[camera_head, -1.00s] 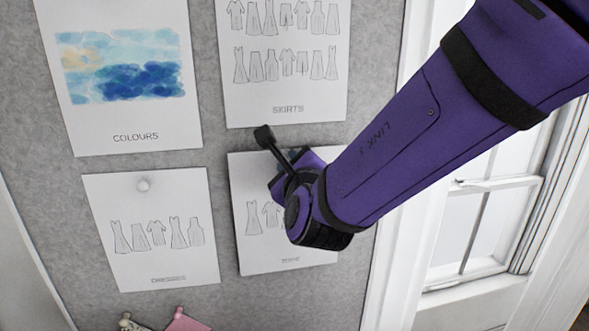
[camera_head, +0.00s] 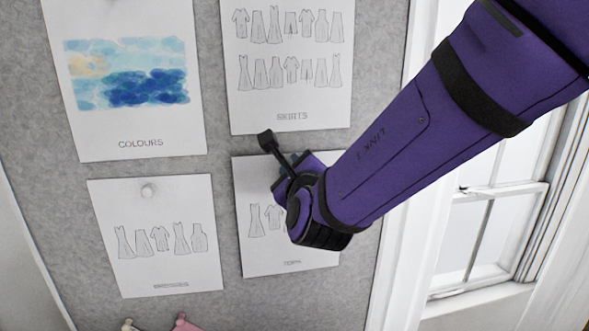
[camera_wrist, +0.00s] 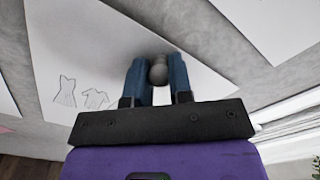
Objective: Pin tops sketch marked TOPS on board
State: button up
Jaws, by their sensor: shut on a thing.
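The tops sketch (camera_head: 256,258), a white sheet with small garment drawings and a faint label reading TOPS, is at the lower right of the board. It lies flat against the board, partly hidden by my arm. In the wrist view the sheet (camera_wrist: 75,45) lies behind my fingers. My gripper (camera_wrist: 158,76) has its two blue fingers shut on a grey round-headed pin (camera_wrist: 158,68), near the sheet's upper part. I cannot tell whether the pin's point is in the board.
A pink piece (camera_head: 184,324) shows at the bottom. A window (camera_head: 475,240) is to the right.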

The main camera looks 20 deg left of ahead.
jog(key=shift+w+a, duration=0.1)
jog(key=shift+w, duration=0.15)
dwell(0.3)
jog(key=o, duration=0.9)
